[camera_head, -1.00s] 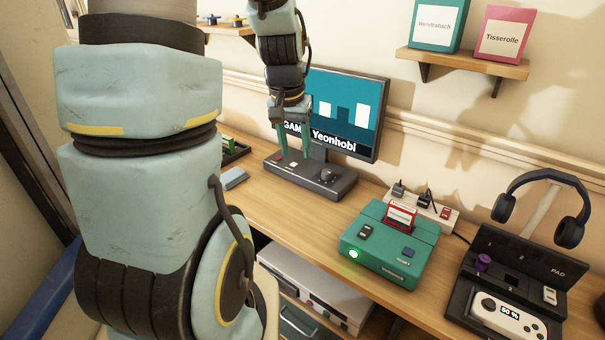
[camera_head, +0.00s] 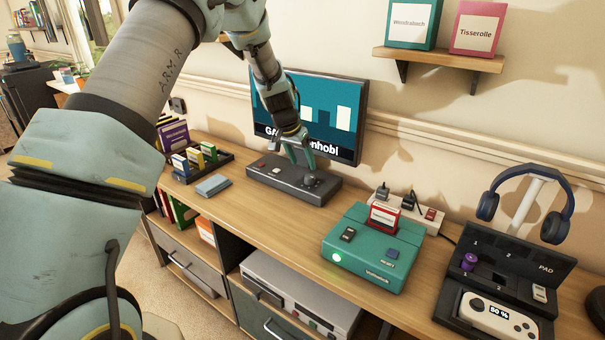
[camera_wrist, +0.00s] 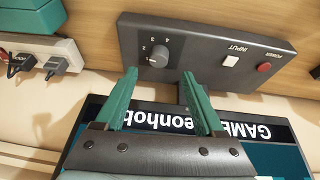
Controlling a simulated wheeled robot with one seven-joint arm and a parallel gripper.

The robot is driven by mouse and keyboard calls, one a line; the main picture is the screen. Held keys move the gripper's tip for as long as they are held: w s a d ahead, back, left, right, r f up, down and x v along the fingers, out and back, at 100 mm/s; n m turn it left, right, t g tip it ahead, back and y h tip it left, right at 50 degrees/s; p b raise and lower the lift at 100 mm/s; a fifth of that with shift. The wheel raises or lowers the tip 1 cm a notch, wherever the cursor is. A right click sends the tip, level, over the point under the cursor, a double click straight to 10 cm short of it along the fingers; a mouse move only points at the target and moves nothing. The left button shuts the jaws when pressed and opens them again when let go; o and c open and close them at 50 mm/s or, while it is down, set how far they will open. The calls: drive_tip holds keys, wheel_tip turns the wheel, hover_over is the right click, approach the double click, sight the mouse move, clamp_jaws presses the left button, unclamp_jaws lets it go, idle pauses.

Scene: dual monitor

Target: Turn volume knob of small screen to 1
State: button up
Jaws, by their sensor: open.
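The small screen (camera_head: 345,117) stands on a dark control base (camera_head: 265,175) on the desk, and shows upside down in the wrist view. The grey round volume knob (camera_wrist: 158,55) is on the base, with small numbers 1 to 4 beside it. Its setting is too small to read. A white INPUT button (camera_wrist: 230,61) and a red POWER button (camera_wrist: 264,68) sit to its right in the wrist view. My gripper (camera_wrist: 160,73) is open and empty. Its green fingertips are spread to either side of the knob's line, apparently just short of it.
A green console (camera_head: 375,255) with a red cartridge stands to the right of the base. A power strip (camera_head: 428,217) lies behind it. A grey-blue box (camera_head: 213,185) and a rack of cartridges (camera_head: 190,160) lie to the left. The desk in front of the base is clear.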

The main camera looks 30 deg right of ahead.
sight(309, 177)
drive_tip(key=p+x, duration=0.1)
drive_tip(key=x, duration=0.6)
drive_tip(key=shift+p, duration=0.3)
drive_tip(key=shift+s, duration=0.1)
drive_tip(key=shift+c, duration=0.2)
clamp_jaws()
